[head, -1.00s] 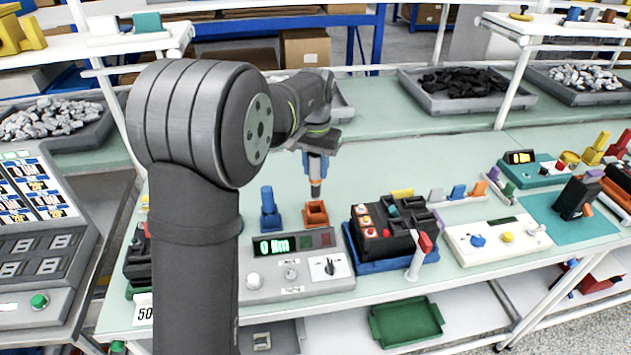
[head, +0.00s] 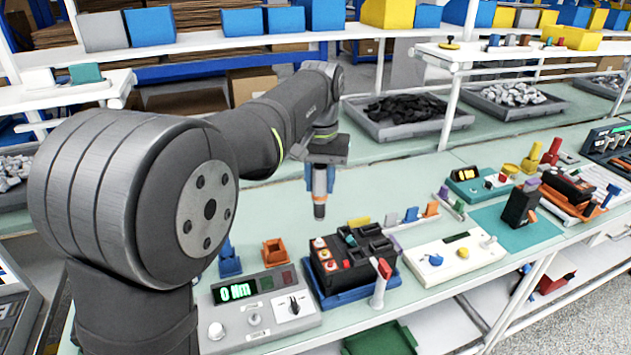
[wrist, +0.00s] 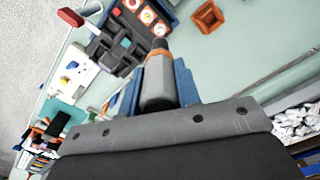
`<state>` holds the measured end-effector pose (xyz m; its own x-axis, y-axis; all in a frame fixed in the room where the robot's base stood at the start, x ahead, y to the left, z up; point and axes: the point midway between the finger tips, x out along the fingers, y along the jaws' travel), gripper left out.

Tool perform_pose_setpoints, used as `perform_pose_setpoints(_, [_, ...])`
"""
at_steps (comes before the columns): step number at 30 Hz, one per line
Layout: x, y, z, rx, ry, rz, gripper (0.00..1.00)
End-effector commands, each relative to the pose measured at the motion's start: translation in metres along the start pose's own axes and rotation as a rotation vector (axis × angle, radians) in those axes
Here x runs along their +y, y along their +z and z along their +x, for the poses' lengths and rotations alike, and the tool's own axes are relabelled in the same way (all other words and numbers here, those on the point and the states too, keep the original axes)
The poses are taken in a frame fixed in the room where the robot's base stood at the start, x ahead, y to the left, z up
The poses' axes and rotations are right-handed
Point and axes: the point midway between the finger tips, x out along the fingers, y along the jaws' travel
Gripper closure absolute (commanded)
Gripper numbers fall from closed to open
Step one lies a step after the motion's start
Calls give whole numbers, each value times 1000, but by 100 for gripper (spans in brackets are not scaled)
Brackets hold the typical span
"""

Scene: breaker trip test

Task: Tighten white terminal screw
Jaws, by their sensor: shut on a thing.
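My gripper (head: 320,182) has blue fingers shut on a grey driver tool (head: 319,205) with an orange band, its dark tip pointing down. The tool hangs in the air behind the black breaker unit (head: 378,268), apart from it. The breaker unit sits in a blue tray (head: 352,292). Round terminals with red and white parts line its left side; which is the white terminal screw, I cannot tell. In the wrist view the fingers (wrist: 158,92) flank the tool (wrist: 158,80), whose tip overlaps the edge of the breaker unit (wrist: 112,45).
An empty orange holder (head: 275,252) and a blue holder (head: 229,262) stand left of the breaker unit. A grey box (head: 258,318) in front reads 0 Nm. A red-topped lever (head: 381,285) rises at the tray's front. A white panel (head: 455,257) lies right.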

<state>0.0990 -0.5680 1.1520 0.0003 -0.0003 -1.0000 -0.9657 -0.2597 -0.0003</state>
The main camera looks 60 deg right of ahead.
Motion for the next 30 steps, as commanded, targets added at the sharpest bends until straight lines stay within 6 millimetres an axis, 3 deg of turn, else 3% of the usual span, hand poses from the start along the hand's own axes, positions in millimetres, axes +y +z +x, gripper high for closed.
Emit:
perform_pose_setpoints(8, [0, 0, 9, -1, 0, 0, 96])
perform_pose_setpoints(30, [0, 0, 63, 1, 0, 0, 96])
